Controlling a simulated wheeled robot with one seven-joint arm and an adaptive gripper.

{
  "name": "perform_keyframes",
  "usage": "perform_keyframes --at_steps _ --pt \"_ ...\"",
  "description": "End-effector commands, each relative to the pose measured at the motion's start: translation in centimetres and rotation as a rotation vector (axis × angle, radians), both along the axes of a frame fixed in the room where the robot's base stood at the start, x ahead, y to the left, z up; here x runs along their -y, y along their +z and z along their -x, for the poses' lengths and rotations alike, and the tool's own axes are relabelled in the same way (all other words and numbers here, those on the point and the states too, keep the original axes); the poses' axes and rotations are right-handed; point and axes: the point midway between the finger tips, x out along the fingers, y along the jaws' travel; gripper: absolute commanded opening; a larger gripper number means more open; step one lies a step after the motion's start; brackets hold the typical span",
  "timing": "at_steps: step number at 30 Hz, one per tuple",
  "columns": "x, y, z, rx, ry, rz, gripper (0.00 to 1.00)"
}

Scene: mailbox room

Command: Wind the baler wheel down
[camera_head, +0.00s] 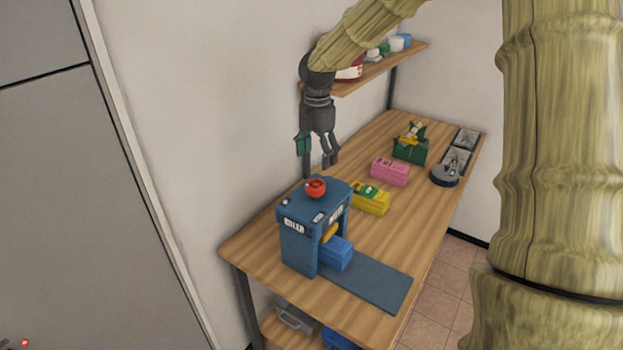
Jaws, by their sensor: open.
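The blue baler (300,238) stands upright near the front end of the wooden table. Its small red wheel (316,188) sits on the top face. A blue block (336,253) and a yellow piece (330,232) show in the baler's opening; I cannot tell how far in they reach. My gripper (317,160) hangs above and slightly behind the baler, fingers pointing down. It is open and empty, apart from the red wheel.
A flat blue mat (370,283) extends in front of the baler. A wall shelf (372,72) is behind my gripper.

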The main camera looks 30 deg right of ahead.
Motion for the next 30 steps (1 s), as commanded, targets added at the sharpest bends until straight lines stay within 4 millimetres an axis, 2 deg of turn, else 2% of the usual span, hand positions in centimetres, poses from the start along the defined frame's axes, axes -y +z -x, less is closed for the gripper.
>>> perform_keyframes --at_steps 18,24,30 --pt "-0.2 -7.7 0.0 -0.004 0.002 0.001 0.72" --pt "-0.2 -9.2 0.0 -0.003 0.002 0.001 0.72" --pt "-0.1 -9.7 0.0 -0.002 0.001 0.000 0.72"
